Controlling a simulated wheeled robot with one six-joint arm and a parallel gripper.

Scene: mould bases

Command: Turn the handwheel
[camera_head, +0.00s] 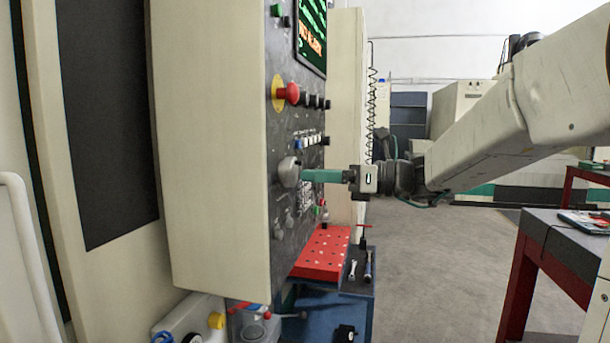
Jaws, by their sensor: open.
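The handwheel (289,172) is a round grey-white knob on the dark control panel (278,118) of the machine, seen nearly edge-on. My gripper (303,176) reaches in from the right, with its green fingers pointing at the panel. The fingertips are right beside the handwheel and overlap its right edge in this view. I cannot tell whether they touch it or stand around it. The fingers look like one bar from this side, so the gap between them is hidden.
A red emergency button (291,93) and rows of small buttons stick out of the panel above the handwheel. Below is a red perforated block (322,253) on a blue cart (340,312) with tools. A red-legged table (570,250) stands at right. The floor between is clear.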

